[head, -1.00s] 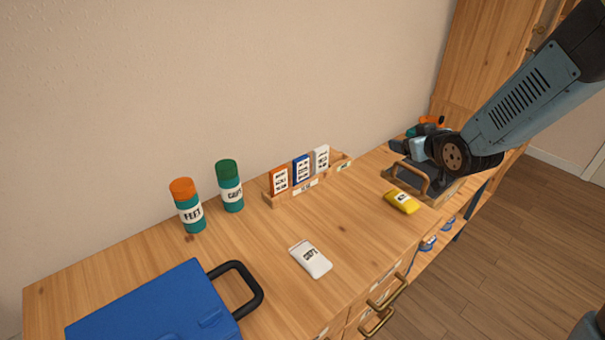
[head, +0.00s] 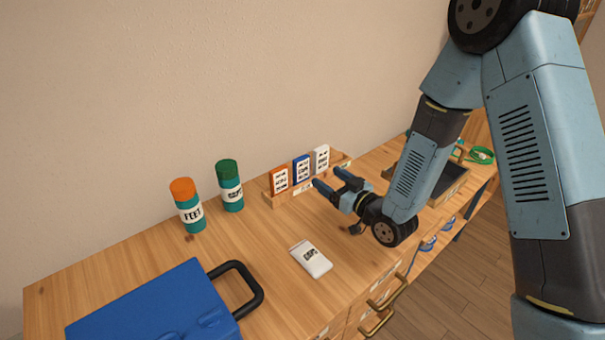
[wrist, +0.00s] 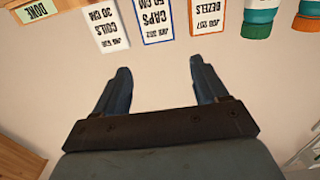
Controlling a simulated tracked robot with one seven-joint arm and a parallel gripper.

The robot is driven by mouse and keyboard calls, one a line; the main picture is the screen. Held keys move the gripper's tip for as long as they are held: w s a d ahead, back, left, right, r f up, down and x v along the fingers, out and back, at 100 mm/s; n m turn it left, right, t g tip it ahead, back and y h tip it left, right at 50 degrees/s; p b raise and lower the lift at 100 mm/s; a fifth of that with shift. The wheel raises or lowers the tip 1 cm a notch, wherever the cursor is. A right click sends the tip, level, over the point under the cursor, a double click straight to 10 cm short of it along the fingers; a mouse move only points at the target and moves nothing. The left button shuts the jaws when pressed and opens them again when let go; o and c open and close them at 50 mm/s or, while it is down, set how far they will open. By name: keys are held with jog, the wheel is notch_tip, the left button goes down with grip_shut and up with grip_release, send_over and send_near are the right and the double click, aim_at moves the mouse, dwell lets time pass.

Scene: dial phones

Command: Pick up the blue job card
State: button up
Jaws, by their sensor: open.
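The blue job card (head: 301,169) stands upright in a wooden rack (head: 287,199), between an orange card (head: 280,180) and a white card (head: 321,159). In the wrist view the blue-edged card (wrist: 153,20) appears upside down at the top middle, reading "CAPS". My gripper (head: 330,181) is open and empty, in front of the rack. In the wrist view its two fingers (wrist: 161,85) point towards the cards, with the blue card ahead of the gap between them and apart from both.
An orange-lidded bottle (head: 187,207) and a green-lidded bottle (head: 230,187) stand left of the rack. A white packet (head: 311,259) lies on the bench in front. A blue case (head: 155,305) fills the near left. A dark tray (head: 449,184) is at right.

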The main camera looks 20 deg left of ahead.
aim_at(303, 160)
jog(key=x, duration=1.2)
jog(key=shift+w+a, duration=0.2)
jog(key=shift+a, duration=0.1)
jog(key=c, duration=0.7)
